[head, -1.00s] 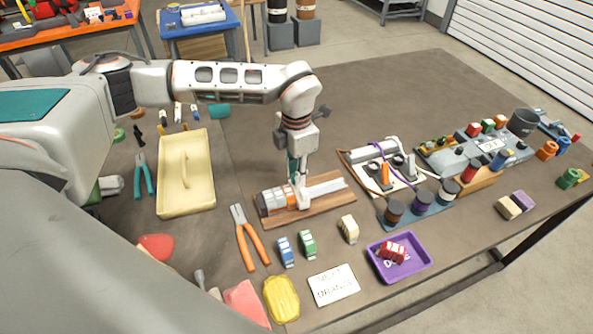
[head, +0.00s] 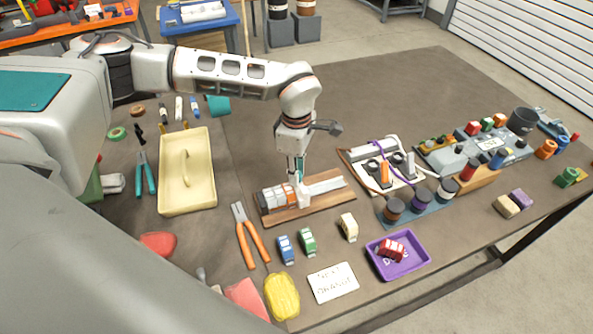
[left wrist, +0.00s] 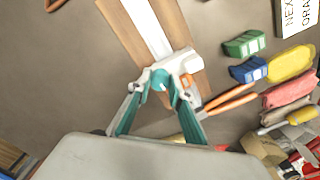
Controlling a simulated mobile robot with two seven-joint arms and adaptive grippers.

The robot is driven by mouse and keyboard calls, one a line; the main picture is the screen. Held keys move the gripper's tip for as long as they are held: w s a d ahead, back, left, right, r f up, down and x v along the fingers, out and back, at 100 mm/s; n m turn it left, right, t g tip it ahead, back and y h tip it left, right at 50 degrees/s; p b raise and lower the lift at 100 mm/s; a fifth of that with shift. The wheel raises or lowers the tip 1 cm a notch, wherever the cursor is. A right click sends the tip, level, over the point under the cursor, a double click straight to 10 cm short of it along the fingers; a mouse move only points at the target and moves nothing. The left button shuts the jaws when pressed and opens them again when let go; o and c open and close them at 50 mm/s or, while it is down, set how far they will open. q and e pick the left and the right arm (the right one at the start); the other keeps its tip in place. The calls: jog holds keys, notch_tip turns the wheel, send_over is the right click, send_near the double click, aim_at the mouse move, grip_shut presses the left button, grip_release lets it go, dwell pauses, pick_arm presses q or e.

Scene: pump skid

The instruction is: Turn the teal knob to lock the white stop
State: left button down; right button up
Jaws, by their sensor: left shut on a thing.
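The white stop (left wrist: 184,65) sits across the white rail on a wooden board, and shows in the head view (head: 304,197). The teal knob (left wrist: 161,80) is on the stop's side nearest my gripper in the left wrist view, between my fingertips. My left gripper (left wrist: 162,86) points down over the stop and is shut on the knob. In the head view the left gripper (head: 297,176) hides most of the knob. How far the knob is turned cannot be told. My right gripper is not in view.
Grey and orange-banded blocks (head: 277,197) sit on the rail left of the stop. Orange-handled pliers (head: 248,236), green and blue blocks (head: 307,242), and a purple tray (head: 398,257) lie in front. A cable board (head: 384,168) stands right. The table behind is clear.

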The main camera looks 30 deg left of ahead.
pick_arm(q)
jog(key=shift+m, duration=0.5)
jog(key=c, duration=1.8)
grip_release()
notch_tip(320, 180, up, 12)
jog(key=shift+r, duration=0.1)
